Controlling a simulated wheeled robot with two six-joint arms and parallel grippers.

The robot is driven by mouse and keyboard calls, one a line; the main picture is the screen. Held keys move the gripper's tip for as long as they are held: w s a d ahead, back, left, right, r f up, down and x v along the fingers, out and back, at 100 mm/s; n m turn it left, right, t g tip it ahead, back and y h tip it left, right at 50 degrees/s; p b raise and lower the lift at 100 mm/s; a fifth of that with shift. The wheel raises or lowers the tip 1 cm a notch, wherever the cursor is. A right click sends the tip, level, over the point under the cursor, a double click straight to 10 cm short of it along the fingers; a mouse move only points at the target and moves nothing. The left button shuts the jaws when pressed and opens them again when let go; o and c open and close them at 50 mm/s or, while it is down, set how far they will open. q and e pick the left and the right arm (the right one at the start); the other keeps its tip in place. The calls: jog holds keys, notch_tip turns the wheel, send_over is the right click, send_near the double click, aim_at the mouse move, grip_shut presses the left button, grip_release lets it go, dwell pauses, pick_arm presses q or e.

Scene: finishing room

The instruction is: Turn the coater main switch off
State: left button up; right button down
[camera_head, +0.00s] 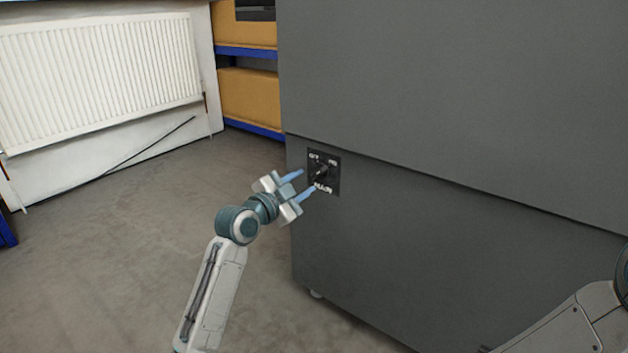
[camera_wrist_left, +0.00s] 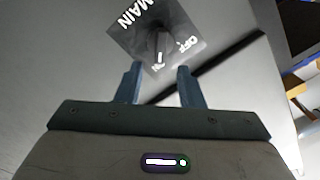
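The coater main switch is a dark knob (camera_head: 320,172) on a small black plate (camera_head: 334,187) on the grey cabinet's front. In the left wrist view, the knob (camera_wrist_left: 160,44) sits on the plate between the labels MAIN, OFF and ON. A white mark on the knob points toward ON. My left gripper (camera_head: 308,179) is open, its two blue fingers apart in front of the plate. In the left wrist view, the gripper's fingertips (camera_wrist_left: 158,68) are on either side of the ON label, short of the knob. Only part of my right arm shows; its gripper is out of view.
The large grey cabinet (camera_head: 450,110) fills the right side, with a horizontal seam above the switch. A white radiator (camera_head: 100,80) hangs on the left wall. Shelving with yellow boxes (camera_head: 248,97) stands behind. The floor (camera_head: 130,240) on the left is clear.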

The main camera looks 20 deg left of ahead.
aim_at(318, 173)
pick_arm(q)
jog(key=shift+b+x, duration=0.95)
jog(key=shift+x, duration=1.8)
grip_shut()
